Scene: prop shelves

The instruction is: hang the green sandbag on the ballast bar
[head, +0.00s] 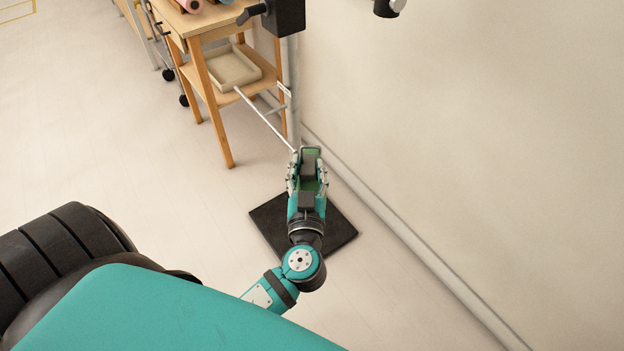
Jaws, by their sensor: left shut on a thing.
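My left gripper (307,168) is shut on the green sandbag (311,153). It holds the bag in front of the lower part of a grey upright post. Most of the bag is hidden by the fingers and the palm; green shows at its far end and between the fingers. A thin pale rod (264,117), which looks like the ballast bar, runs from the lower shelf area to the gripper's far left tip. I cannot tell whether the bag touches it. My right gripper is not in view.
A black square base plate (340,233) lies on the floor beneath my gripper. The post (293,85) carries a black box (286,16) at the top. A wooden shelf trolley (203,80) with a cream tray (232,68) stands at left. The wall is close on the right.

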